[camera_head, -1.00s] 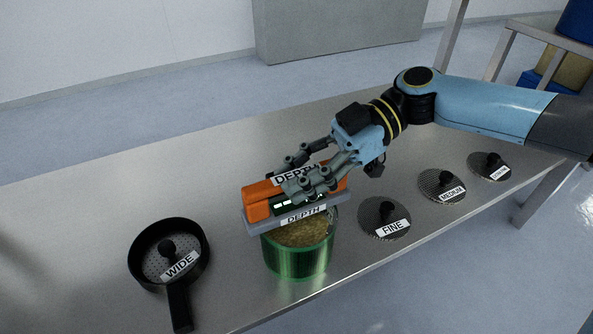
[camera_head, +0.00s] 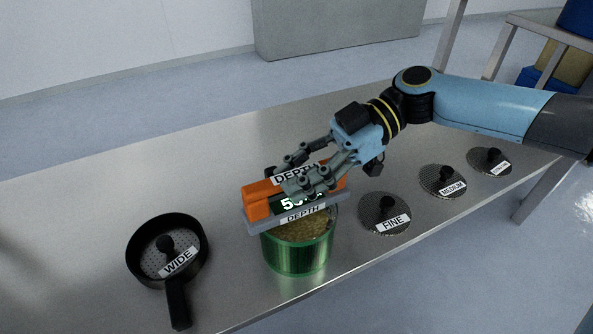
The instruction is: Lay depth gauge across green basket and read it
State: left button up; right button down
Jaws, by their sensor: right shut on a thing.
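The depth gauge (camera_head: 262,198) is an orange block on a grey bar, with white DEPTH labels. It lies across the rim of the green basket (camera_head: 298,257), towards its far side. Its dark display shows white digits starting with 5; my fingers hide the rest. The basket stands upright on the table and holds tan grainy material (camera_head: 304,229). My right gripper (camera_head: 306,185) is shut on the depth gauge from above and right. My left gripper is not in view.
A black-rimmed WIDE strainer (camera_head: 203,249) with a handle lies left on the steel table (camera_head: 90,225). Perforated discs lie right of the basket: FINE (camera_head: 373,222), MEDIUM (camera_head: 434,188) and another (camera_head: 482,158). The table's near edge is close to the basket.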

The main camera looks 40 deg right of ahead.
jog(key=c, duration=1)
grip_release()
jog(key=shift+c, duration=0.2)
jog(key=shift+d, duration=0.1)
jog(key=v, duration=0.6)
jog(key=shift+s+d, duration=0.1)
jog(key=shift+d+r, duration=0.2)
jog(key=shift+d, duration=0.3)
